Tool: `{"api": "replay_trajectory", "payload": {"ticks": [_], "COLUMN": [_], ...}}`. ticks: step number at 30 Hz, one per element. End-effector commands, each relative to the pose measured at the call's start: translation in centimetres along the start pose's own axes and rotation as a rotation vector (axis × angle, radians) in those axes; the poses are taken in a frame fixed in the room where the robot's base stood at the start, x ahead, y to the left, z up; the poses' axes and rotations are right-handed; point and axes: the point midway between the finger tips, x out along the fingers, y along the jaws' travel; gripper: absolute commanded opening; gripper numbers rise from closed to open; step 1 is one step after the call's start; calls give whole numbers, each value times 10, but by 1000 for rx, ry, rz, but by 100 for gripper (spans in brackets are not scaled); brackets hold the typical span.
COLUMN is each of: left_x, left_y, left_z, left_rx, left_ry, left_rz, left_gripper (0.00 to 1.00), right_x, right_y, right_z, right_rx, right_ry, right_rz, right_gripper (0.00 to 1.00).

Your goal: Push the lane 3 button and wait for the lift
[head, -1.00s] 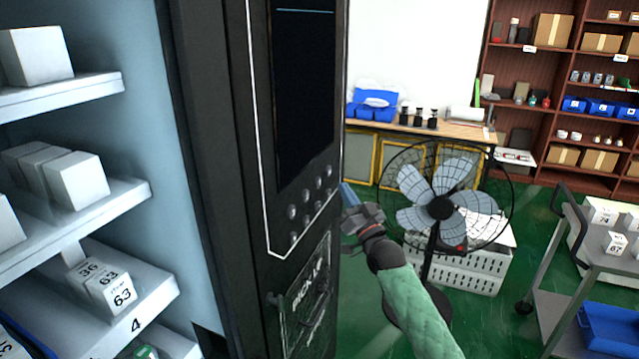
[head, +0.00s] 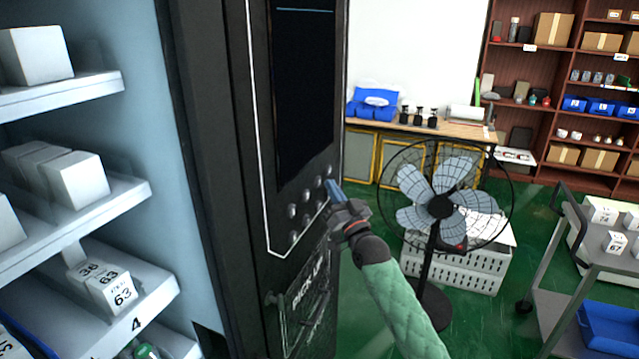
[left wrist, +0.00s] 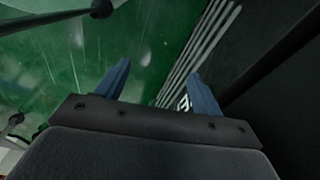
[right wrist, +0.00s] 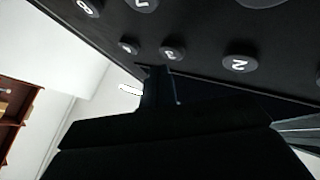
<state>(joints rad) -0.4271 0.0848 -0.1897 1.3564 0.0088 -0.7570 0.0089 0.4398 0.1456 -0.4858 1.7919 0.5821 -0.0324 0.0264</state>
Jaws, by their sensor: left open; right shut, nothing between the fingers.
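The black vending machine front carries a keypad of round buttons (head: 306,211) below a dark screen (head: 305,95). My right gripper (head: 334,190) is shut and empty, its blue fingertips at the right edge of the keypad. In the right wrist view the dark fingertips (right wrist: 157,85) are just below the buttons. One button reads 2 (right wrist: 240,64); a smaller one (right wrist: 173,51) lies nearer the fingertips, its mark hard to read. I cannot tell which button is lane 3, or whether the tips touch one. My left gripper (left wrist: 158,80) is open and empty. No lift is clearly visible.
A pick-up hatch (head: 308,305) is below the keypad. Shelves with white boxes (head: 75,180) stand at left. A black fan (head: 440,205) stands right of my right arm, before a white crate (head: 470,270). A grey cart (head: 590,260) is at far right.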

Motion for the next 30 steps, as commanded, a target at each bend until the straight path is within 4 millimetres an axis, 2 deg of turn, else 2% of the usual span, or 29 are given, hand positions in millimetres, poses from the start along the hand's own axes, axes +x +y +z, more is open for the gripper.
{"api": "replay_trajectory", "payload": {"ticks": [9, 24, 30], "left_x": [0, 0, 0], "left_y": [-14, 6, 4], "left_z": [3, -2, -2], "left_rx": [8, -4, -2], "left_ry": [-3, 2, 2], "left_rz": [-14, 6, 4], "left_gripper": [67, 67, 67], "right_x": [0, 0, 0], "right_y": [0, 0, 0], "right_z": [0, 0, 0], "right_rx": [0, 0, 0], "right_ry": [0, 0, 0], "right_rz": [0, 0, 0], "right_gripper": [0, 0, 0]}}
